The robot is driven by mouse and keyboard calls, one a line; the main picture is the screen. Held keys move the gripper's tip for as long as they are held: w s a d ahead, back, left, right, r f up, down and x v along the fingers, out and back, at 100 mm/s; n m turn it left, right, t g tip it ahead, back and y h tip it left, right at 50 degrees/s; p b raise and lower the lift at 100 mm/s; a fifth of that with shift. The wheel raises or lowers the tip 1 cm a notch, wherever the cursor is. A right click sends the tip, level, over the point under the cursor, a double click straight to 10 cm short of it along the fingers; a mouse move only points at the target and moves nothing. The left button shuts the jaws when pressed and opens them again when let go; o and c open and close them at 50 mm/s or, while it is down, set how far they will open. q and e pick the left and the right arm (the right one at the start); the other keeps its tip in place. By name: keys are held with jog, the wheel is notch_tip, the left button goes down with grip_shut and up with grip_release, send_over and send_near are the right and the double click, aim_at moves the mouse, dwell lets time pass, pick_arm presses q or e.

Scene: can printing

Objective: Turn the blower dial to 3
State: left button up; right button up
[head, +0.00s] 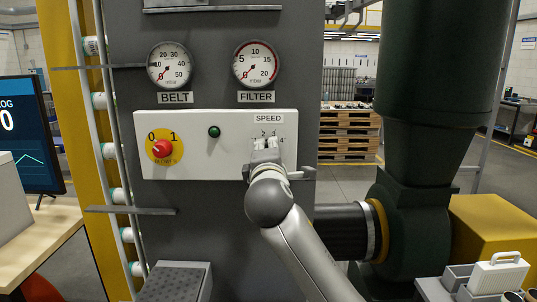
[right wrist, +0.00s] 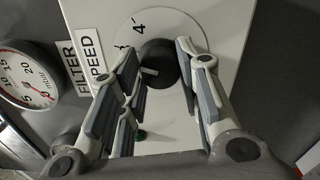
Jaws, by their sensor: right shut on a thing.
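The blower dial is a black round knob (right wrist: 157,62) on a white numbered plate under the SPEED label (head: 268,118). In the right wrist view, its white pointer mark faces the SPEED label side. A 4 shows beside the dial, but a finger hides other numbers, so I cannot tell which number the mark meets. My right gripper (head: 266,152) is at the dial, with its fingers (right wrist: 163,85) on either side, shut on it. In the head view the gripper covers the dial. My left gripper is not in view.
The white control panel (head: 190,168) also holds a red knob on a yellow disc (head: 162,148) and a green light (head: 214,132). BELT (head: 169,65) and FILTER (head: 256,64) gauges sit above. A grey ledge (head: 130,210) juts out at lower left. The dark blower (head: 415,215) stands at right.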

jog(key=shift+f, duration=0.1)
jog(key=o, duration=1.1)
jog(key=shift+c, duration=0.2)
jog(key=s, duration=1.2)
